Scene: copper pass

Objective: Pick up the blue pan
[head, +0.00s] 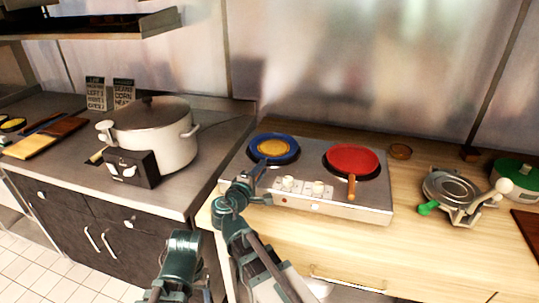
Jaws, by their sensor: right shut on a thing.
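The blue pan (292,155), with a yellow inside, sits on the left burner of the two-burner stove. It looks level. Its handle points toward me and is mostly hidden by my right gripper (257,174). My right gripper is shut on the handle, at the stove's front left. I cannot tell any gap between the pan and the burner. A teal joint of my arms shows at the bottom, but no left gripper fingers are in view.
A red pan (352,158) with a wooden handle sits on the stove's (345,208) right burner. A large lidded pot (165,140) stands on the left counter. A metal press (450,188) and a green-lidded pot (515,175) stand at right. Bare wood lies before the stove.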

